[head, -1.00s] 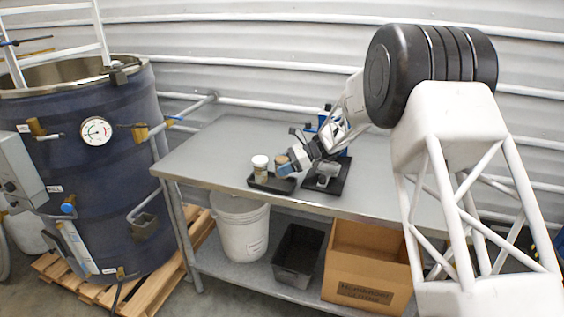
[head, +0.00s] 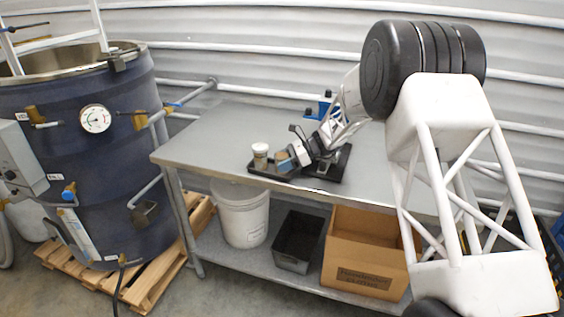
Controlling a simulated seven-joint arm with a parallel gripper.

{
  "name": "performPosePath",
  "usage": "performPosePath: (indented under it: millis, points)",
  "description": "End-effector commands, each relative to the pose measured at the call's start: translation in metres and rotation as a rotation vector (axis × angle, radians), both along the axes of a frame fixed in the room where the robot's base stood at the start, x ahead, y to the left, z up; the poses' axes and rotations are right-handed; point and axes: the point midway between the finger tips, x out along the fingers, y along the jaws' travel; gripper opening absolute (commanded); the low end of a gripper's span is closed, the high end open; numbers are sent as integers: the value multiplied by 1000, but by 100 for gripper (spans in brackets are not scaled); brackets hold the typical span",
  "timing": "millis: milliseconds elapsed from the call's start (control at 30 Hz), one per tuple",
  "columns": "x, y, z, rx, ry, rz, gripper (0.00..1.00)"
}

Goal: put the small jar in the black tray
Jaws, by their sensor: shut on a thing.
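The low black tray (head: 262,174) lies right below, at the table's front edge. The held jar is over or inside the tray's right part; I cannot tell whether it touches the tray floor. A jar with a white lid (head: 260,148) stands upright at the tray's left part, just left of the held jar.
A flat black base (head: 330,178) lies right of the tray, partly under my arm. A blue object (head: 325,106) stands behind. The table's left part (head: 205,148) is clear. Below are a white bucket (head: 243,218), black bin (head: 297,243) and cardboard box (head: 365,255). A dark blue tank (head: 85,190) stands left.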

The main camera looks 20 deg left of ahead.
Motion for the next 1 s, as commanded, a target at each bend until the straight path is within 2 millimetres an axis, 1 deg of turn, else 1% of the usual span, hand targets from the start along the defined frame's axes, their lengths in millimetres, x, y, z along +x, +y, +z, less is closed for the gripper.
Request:
performPosePath:
  millis: [967, 1000]
  points:
    - [0, 0, -3, 0, 0, 0, 21]
    - [0, 0, -3, 0, 0, 0, 60]
